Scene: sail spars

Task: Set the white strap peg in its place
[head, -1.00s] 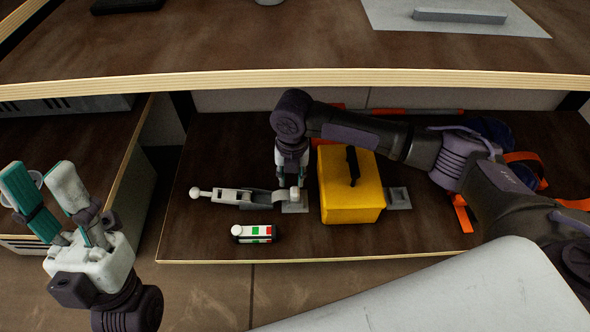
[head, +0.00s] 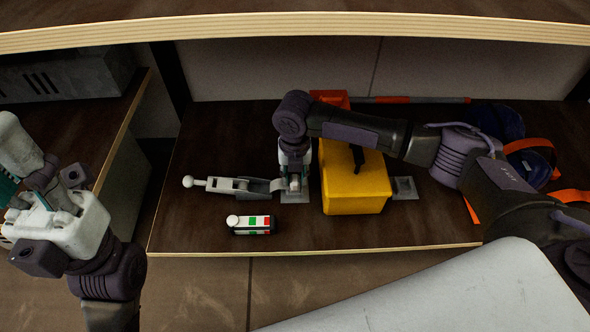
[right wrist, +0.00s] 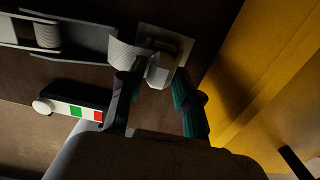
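The white strap peg (right wrist: 159,73) is a small pale block between the fingertips of my right gripper (right wrist: 160,80). The fingers appear closed on its sides. In the head view my right gripper (head: 294,178) points down over a small grey plate (head: 294,197) on the lower shelf, which also shows in the right wrist view (right wrist: 178,42). The peg is low over this plate; whether it touches is hidden. A grey strap fitting (head: 235,186) with a round white knob lies left of the plate. My left gripper (head: 8,165) is empty, apparently open, and partly cut off at the left edge.
A yellow box (head: 355,190) stands close to the right of my right gripper. A second grey plate (head: 404,187) lies beyond it. A white, green and red striped piece (head: 252,224) lies in front. Orange straps (head: 530,146) lie at the right. The upper shelf edge (head: 300,26) crosses above.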

